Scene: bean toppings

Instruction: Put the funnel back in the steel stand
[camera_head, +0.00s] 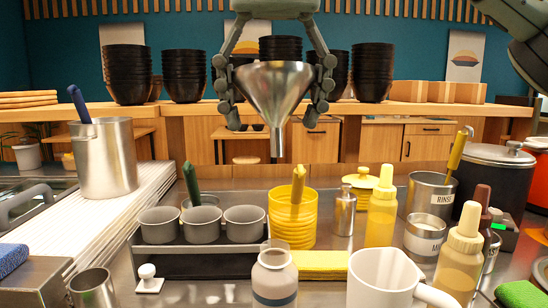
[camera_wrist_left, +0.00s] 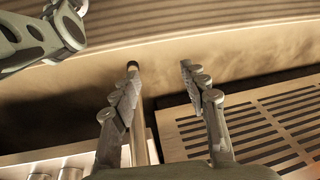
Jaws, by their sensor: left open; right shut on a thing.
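The steel funnel (camera_head: 274,88) is a wide shiny cone with a straight spout pointing down. It hangs upright in mid-air above the counter in the head view. My right gripper (camera_head: 275,100) comes down from above, and its two fingers close on opposite sides of the cone. My left gripper (camera_wrist_left: 158,68) shows in the left wrist view, with its fingers apart and nothing held between them. It does not show in the head view. I cannot pick out the steel stand with certainty in either view.
Below the funnel stand a rack (camera_head: 195,265) of grey cups, yellow stacked cups (camera_head: 292,220), a pale bottle (camera_head: 274,277) and a white pitcher (camera_head: 381,280). A tall steel pot (camera_head: 105,160) is at left. Black bowls (camera_head: 128,75) line the back shelf. A slatted grate (camera_wrist_left: 255,125) shows in the wrist view.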

